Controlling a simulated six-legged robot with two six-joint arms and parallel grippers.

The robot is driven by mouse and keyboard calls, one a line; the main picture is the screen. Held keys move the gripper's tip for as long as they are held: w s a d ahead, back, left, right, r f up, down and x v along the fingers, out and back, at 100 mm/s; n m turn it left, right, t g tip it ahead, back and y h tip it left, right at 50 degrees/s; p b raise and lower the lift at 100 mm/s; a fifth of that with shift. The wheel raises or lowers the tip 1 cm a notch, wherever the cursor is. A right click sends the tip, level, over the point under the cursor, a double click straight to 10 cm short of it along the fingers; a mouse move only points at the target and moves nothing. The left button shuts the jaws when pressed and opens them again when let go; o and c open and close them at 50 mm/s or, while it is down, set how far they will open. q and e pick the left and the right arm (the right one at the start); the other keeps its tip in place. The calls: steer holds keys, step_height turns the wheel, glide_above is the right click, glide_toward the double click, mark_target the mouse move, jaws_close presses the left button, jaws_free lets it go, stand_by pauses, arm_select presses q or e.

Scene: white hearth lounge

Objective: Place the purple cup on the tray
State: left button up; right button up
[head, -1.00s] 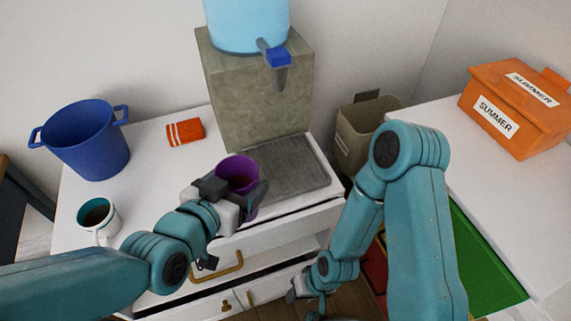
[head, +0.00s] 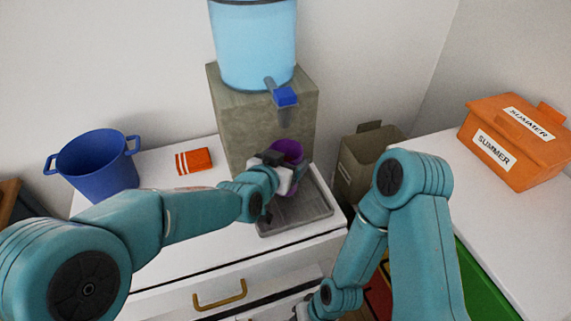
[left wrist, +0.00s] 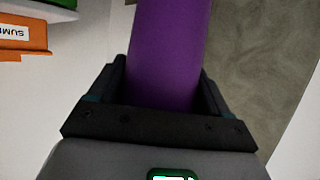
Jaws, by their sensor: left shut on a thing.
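The purple cup (head: 288,150) is held upright or nearly so by my left gripper (head: 286,168), which is shut on its side. The grey tray (head: 305,214) lies on the white counter in front of the stone dispenser stand. The cup appears over the tray's back part, below the blue tap; whether it touches the tray I cannot tell. In the left wrist view the cup (left wrist: 165,55) fills the space between the two dark fingers. My right gripper (head: 303,310) is low at the bottom edge, small and partly hidden, so its jaws are unclear.
A dispenser with a light-blue tank (head: 253,45) and blue tap (head: 286,96) stands behind the tray. A bin (head: 362,160) stands right, beside another counter with an orange box (head: 515,145).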

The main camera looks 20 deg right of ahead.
arm_select(q)
step_height(320, 180, down, 2)
steer(key=shift+w+f, duration=0.1)
steer(key=shift+f+b, duration=0.15)
steer(key=shift+b, duration=0.15)
steer(key=o, duration=1)
steer(key=shift+r, duration=0.25)
steer(key=shift+r+p, duration=0.2)
steer(key=shift+p, duration=0.25)
steer(key=b+v, duration=0.1)
steer(key=v, duration=1.1)
steer(key=shift+f, duration=0.15)
